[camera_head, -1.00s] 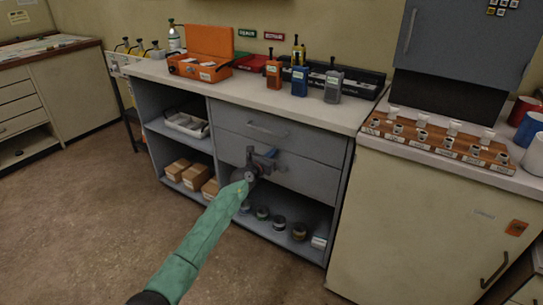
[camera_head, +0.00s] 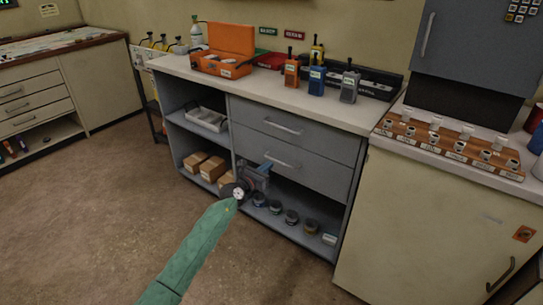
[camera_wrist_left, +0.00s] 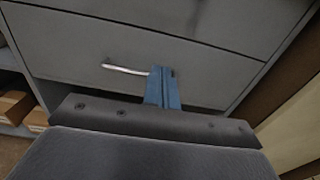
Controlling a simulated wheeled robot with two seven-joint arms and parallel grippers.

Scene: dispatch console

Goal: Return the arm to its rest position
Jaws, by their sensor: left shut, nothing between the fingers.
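My left arm (camera_head: 195,250), in a green sleeve, reaches in from the bottom of the head view. My left gripper (camera_head: 266,167) is in front of the lower drawer (camera_head: 310,170) of the grey cabinet, near its bottom edge. In the left wrist view its blue fingers (camera_wrist_left: 162,88) are together with nothing between them. The lower drawer's handle (camera_wrist_left: 126,70) shows just left of the fingers there. Both drawers look shut. My right gripper is not in view.
The counter top (camera_head: 215,83) holds an orange case (camera_head: 222,66), several handheld radios (camera_head: 317,80) and a black charger strip. Jars (camera_head: 291,217) and cardboard boxes (camera_head: 212,168) stand on the low shelves. A cream cabinet (camera_head: 430,220) is at right. Open floor lies at left.

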